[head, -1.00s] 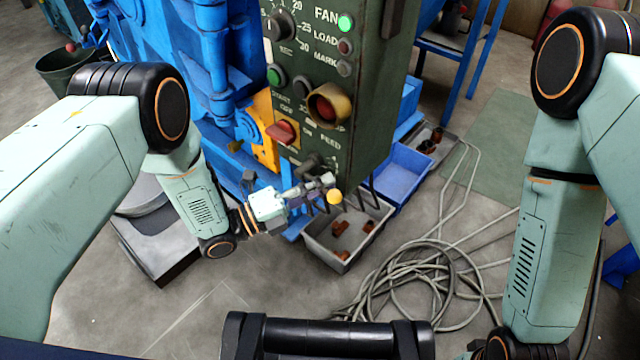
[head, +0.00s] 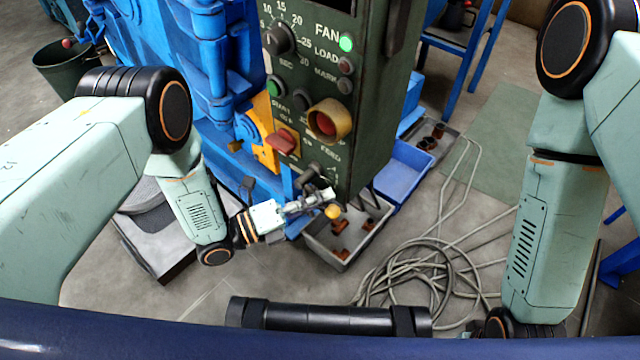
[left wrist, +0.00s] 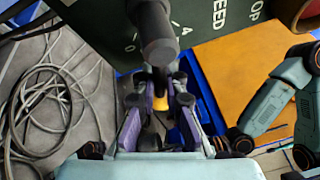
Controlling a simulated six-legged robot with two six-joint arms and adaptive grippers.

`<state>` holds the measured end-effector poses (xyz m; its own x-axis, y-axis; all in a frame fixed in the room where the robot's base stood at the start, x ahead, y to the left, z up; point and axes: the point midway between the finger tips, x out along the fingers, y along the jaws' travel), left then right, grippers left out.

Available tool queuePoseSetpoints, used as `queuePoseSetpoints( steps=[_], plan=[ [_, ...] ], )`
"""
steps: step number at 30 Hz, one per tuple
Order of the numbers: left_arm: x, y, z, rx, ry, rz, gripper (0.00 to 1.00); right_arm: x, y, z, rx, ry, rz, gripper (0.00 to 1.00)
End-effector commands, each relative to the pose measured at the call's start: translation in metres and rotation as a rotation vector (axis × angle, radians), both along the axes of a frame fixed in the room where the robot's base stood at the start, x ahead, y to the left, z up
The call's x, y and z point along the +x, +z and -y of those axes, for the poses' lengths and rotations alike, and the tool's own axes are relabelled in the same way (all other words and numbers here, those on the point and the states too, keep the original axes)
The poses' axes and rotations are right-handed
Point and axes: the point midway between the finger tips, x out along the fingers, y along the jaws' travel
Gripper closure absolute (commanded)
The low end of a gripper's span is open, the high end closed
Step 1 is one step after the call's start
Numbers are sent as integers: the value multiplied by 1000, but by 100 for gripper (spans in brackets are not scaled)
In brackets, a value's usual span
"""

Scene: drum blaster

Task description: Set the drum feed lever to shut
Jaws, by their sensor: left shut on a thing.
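The dark green control panel (head: 345,160) stands at the centre of the head view. The feed lever, a dark lever with a yellow knob (head: 332,211), is at its lower edge below the word FEED. My left gripper (head: 318,201) is shut on the lever beside the knob. In the left wrist view the black lever (left wrist: 155,30) comes down from the panel between the gripper's fingers (left wrist: 160,100), and the yellow tip (left wrist: 161,104) shows between them. The scale marks beside the lever are only partly legible. My right gripper is out of view.
A red switch (head: 282,141) and a red button in a yellow collar (head: 328,121) sit above the lever. A grey bin (head: 335,262) with brown pieces stands below. Coiled cable (head: 430,275) lies on the floor to the right. The blue machine (head: 205,70) is at left.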

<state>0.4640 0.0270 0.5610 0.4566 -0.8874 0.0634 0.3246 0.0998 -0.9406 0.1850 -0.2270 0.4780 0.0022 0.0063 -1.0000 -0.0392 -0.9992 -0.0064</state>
Motion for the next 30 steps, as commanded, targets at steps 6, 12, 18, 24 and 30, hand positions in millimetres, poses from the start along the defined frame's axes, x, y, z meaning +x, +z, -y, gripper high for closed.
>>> queuePoseSetpoints(
  steps=[6,12,18,24,30],
  plan=[
    [-7,-2,-2,76,1,59,100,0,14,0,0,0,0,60],
    [-7,-8,-5,196,2,155,100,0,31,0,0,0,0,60],
    [-6,-14,-8,299,4,235,100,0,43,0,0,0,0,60],
    [-3,-18,-10,366,2,287,100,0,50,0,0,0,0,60],
    [-2,-21,-12,396,2,311,100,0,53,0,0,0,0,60]
  ],
)
